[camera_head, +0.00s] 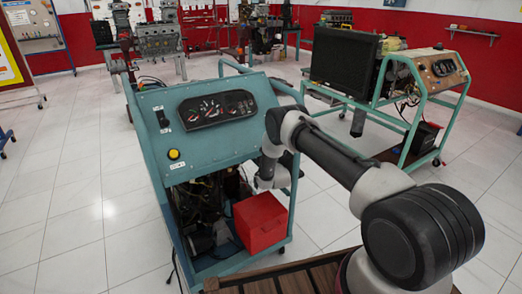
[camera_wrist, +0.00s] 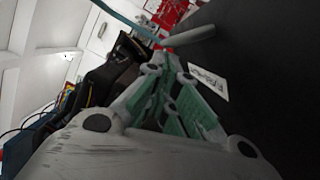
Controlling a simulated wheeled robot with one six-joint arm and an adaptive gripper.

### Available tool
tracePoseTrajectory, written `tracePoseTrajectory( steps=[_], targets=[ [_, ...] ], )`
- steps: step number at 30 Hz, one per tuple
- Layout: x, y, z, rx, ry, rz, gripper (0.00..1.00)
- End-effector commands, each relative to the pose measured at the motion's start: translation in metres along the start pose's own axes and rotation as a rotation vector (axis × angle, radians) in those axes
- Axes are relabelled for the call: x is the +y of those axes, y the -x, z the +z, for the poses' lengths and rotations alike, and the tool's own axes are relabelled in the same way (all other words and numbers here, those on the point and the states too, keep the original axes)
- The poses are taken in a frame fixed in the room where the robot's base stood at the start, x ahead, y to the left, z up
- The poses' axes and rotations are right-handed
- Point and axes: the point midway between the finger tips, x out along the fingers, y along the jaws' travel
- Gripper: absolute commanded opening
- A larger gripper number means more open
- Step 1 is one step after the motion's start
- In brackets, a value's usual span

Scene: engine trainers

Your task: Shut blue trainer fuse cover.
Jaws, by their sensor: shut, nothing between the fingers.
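The blue trainer (camera_head: 215,140) stands in the middle of the head view, with a sloping panel of gauges (camera_head: 217,109) and a yellow button (camera_head: 173,154). A small dark fitting (camera_head: 162,118) sits at the panel's left; I cannot tell whether it is the fuse cover. My wrist hangs at the trainer's right side, just past the panel edge, and hides part of the frame there. My gripper (camera_wrist: 172,72) is shut and empty in the wrist view. A dark surface with a white label (camera_wrist: 208,82) lies close to its right; whether they touch is unclear.
A red box (camera_head: 261,222) sits low at the trainer's front right. A teal bar (camera_wrist: 128,22) crosses the top of the wrist view. Another engine trainer (camera_head: 410,100) stands at the back right. White floor is clear at the left.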

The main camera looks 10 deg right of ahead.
Motion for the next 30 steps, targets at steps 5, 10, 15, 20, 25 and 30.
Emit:
tracePoseTrajectory(
  steps=[5,10,15,20,25,30],
  targets=[
    [0.0,0.0,0.0,0.0,0.0,0.0,0.0],
    [0.001,-0.004,0.014,-0.002,-0.088,-0.022,0.0],
    [-0.003,-0.01,0.04,-0.003,-0.24,-0.062,0.0],
    [-0.006,-0.013,0.048,-0.001,-0.242,-0.062,0.0],
    [-0.006,-0.013,0.048,-0.001,-0.241,-0.062,0.0],
    [-0.005,-0.012,0.046,0.0,-0.24,-0.062,0.0]
  ],
)
